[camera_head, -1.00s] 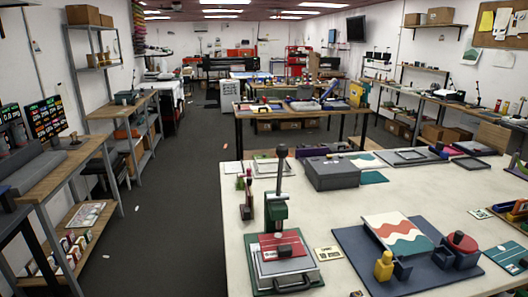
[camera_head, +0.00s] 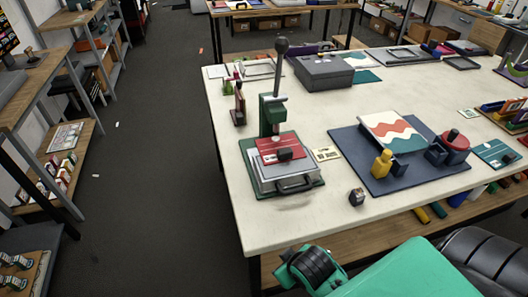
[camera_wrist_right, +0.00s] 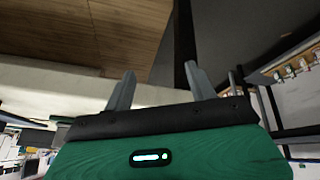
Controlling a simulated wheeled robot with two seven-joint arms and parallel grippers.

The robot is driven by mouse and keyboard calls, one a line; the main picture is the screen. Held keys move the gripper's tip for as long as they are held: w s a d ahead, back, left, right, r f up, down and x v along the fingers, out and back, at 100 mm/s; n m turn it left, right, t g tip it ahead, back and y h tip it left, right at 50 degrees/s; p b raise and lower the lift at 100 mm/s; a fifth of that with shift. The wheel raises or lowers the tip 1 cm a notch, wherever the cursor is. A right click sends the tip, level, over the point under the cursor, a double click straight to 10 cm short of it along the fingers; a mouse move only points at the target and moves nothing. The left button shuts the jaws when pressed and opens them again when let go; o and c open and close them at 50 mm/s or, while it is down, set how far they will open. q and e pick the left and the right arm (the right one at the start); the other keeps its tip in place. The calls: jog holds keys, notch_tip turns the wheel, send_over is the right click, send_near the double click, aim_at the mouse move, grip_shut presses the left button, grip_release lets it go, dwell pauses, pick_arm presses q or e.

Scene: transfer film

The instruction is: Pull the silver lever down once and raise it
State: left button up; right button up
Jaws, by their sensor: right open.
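The silver lever (camera_head: 279,73) with a dark ball knob stands almost upright on a small green press (camera_head: 272,113) near the left front corner of the white table. Under the press are a silver block with a black handle and a red card (camera_head: 280,148). My right gripper (camera_wrist_right: 160,87) shows in the right wrist view, its two grey fingers apart with nothing between them. The lever is not in that view, and the gripper itself does not show in the head view. My left gripper is not in view.
A blue mat (camera_head: 350,150) to the right of the press holds a wavy-striped sheet, a yellow piece and a red round piece. A grey box (camera_head: 323,71) stands behind. A small dark object (camera_head: 357,197) sits near the front edge. My green arm shows below that edge.

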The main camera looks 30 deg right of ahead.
jog(key=w+a+r+n+t, duration=0.2)
jog(key=w+r+n+t, duration=0.4)
jog(key=w+r+t, duration=1.15)
jog(key=w+a+r+n+g+y, duration=0.45)
jog(key=r+n+y, duration=0.25)
jog(key=r+n, duration=0.25)
jog(key=w+a+r+n+g+y, duration=0.35)
jog(key=w+r+n+y, duration=0.2)
jog(key=r+n, duration=0.35)
jog(key=w+a+r+n+g+y, duration=0.3)
jog(key=w+r+n+g+y, duration=0.15)
jog(key=r+n+y, duration=0.45)
jog(key=n+g+h, duration=0.6)
jog(key=g+h, duration=0.1)
jog(key=h, duration=1.2)
send_near(286, 39)
jog(key=shift+n, duration=0.25)
jog(key=p+x, duration=0.3)
jog(key=x, duration=0.9)
jog(key=shift+w+a+f+p, duration=0.1)
jog(key=shift+w+f+p, duration=0.1)
jog(key=shift+f+p, duration=0.2)
jog(key=shift+t, duration=0.3)
